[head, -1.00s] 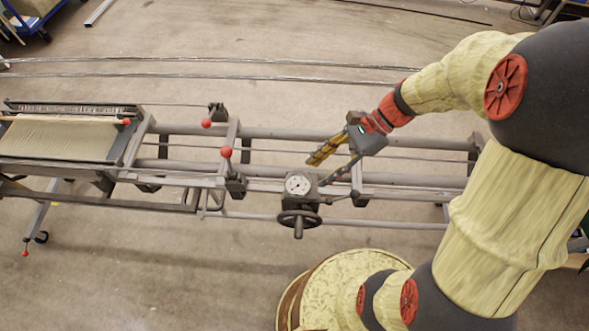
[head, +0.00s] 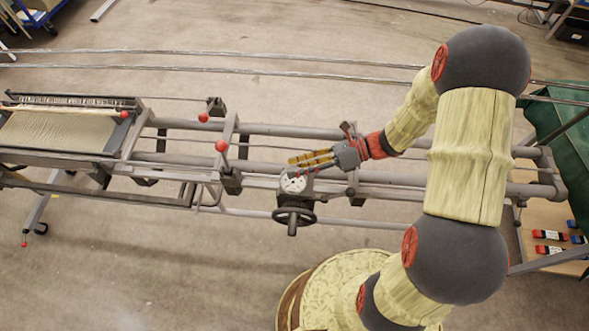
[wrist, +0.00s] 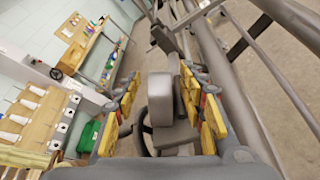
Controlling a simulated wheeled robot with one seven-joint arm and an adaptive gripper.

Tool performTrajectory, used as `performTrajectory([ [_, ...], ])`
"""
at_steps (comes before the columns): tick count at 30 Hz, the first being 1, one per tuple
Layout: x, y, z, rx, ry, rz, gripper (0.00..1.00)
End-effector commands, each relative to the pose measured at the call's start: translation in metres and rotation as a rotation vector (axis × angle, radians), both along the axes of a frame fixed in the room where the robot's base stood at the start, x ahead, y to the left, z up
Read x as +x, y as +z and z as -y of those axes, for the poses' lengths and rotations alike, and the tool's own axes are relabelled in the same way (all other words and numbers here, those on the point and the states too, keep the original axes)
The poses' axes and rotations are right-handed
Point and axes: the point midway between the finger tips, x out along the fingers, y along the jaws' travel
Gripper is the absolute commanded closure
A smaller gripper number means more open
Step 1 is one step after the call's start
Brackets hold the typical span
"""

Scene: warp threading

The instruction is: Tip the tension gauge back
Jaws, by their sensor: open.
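The tension gauge (head: 293,183) is a round white dial in a grey housing, mounted on the machine's front rails above a dark handwheel (head: 294,217). In the wrist view the grey gauge housing (wrist: 161,98) stands between my fingers, seen from its side or back; the dial face is hidden there. My gripper (head: 297,166) is open, its yellow-padded fingers pointing left at the gauge's upper edge in the head view. In the wrist view my gripper (wrist: 165,100) has one finger on each side of the housing. I cannot tell whether either finger touches it.
Grey rails (head: 400,187) run left and right beside the gauge. Levers with red knobs (head: 222,146) stand just left of it. A frame with pale warp threads (head: 62,131) is at the far left. Open floor (head: 150,260) lies in front.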

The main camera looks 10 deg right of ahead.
Motion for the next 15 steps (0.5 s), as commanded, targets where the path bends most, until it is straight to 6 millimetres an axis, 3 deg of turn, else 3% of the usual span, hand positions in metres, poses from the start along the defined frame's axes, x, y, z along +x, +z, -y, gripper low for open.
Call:
performTrajectory([
  [4,-0.0002,-0.0037,-0.0099,0.0,0.002,0.001,0.59],
  [12,0.0001,-0.0036,-0.0116,-0.001,0.001,0.001,0.59],
  [15,0.0001,-0.0036,-0.0115,-0.001,0.001,0.001,0.64],
])
